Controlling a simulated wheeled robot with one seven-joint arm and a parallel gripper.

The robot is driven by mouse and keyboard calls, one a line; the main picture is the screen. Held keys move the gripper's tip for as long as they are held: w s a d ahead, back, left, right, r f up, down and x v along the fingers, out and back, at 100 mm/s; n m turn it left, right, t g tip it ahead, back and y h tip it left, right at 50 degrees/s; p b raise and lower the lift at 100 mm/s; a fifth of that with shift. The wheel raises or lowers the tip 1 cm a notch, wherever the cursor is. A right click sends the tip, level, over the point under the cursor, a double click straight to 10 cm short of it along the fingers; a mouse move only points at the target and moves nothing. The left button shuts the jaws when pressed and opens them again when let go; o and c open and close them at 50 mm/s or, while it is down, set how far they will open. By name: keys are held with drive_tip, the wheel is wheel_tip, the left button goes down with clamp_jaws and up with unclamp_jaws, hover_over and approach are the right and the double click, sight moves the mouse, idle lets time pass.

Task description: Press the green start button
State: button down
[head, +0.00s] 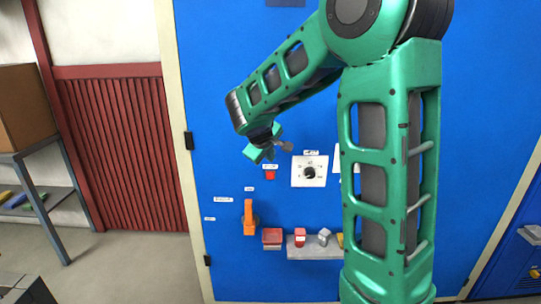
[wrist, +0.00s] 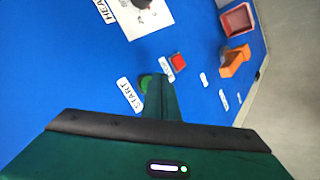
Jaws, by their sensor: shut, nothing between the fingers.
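The green start button (wrist: 145,84) shows on the blue panel in the wrist view, beside a white label reading START (wrist: 130,95). My gripper (wrist: 160,84) is shut and empty, its fingers in front of the panel and partly covering the button's right side. I cannot tell whether the fingertips touch it. In the head view my gripper (head: 262,147) is at the panel's upper left, and the green button cannot be made out there.
A labelled red button (head: 270,174), a dial (head: 309,172) on a white plate, an orange lever (head: 249,216) and a red tray (head: 272,238) are nearby on the panel. A grey shelf (head: 316,253) holds small blocks. A rack (head: 40,165) stands far left.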

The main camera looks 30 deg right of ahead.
drive_tip(key=shift+w+d, duration=0.1)
drive_tip(key=shift+w, duration=0.05)
idle(0.7)
drive_tip(key=shift+w+d, duration=0.15)
drive_tip(key=shift+w, duration=0.05)
drive_tip(key=shift+w+d, duration=0.25)
drive_tip(key=shift+w, duration=0.1)
idle(0.8)
drive_tip(key=shift+s+a, duration=0.1)
idle(0.4)
drive_tip(key=shift+s+a, duration=0.4)
drive_tip(key=shift+s, duration=0.2)
drive_tip(key=s+a, duration=0.1)
drive_tip(key=s, duration=0.1)
drive_tip(key=s+a, duration=0.1)
drive_tip(key=s, duration=0.1)
drive_tip(key=shift+a, duration=0.35)
idle(0.7)
